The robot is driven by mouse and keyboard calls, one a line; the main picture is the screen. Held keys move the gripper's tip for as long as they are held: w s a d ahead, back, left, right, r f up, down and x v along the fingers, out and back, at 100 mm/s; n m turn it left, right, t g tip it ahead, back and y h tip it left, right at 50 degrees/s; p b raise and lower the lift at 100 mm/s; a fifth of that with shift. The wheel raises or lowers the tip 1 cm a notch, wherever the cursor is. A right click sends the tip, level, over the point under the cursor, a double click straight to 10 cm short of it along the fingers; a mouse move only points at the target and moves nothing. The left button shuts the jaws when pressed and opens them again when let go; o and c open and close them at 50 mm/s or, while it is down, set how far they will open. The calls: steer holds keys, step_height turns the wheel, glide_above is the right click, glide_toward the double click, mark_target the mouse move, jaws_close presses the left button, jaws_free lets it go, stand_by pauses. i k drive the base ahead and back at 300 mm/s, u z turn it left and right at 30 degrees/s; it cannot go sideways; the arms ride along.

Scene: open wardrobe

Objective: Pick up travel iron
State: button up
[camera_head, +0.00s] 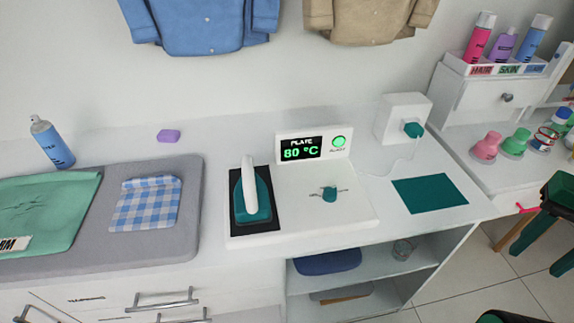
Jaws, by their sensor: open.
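The travel iron (252,196) has a teal body and a white handle. It sits on a black rectangular pad (268,222) at the left of a white heating station (345,224). The station's display reads "PLATE 80 °C" beside a green lamp. My gripper (532,260), dark with teal fingers, is at the right edge of the picture, open and empty. It is well to the right of the iron and apart from it, beyond the counter's right end. Part of it is cut off by the frame.
A grey mat (186,222) holds a green cloth (45,215) and a checked cloth (146,204). A blue spray can (52,143) and purple block (168,136) stand behind. A white socket box (402,112) and teal mat (430,194) lie right. Open shelves (385,268) are below.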

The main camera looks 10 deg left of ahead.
mark_target(251, 201)
steer(key=z, duration=1.45)
steer(key=k, duration=0.9)
steer(key=u, duration=1.5)
steer(key=i, duration=0.55)
steer(key=z, duration=0.05)
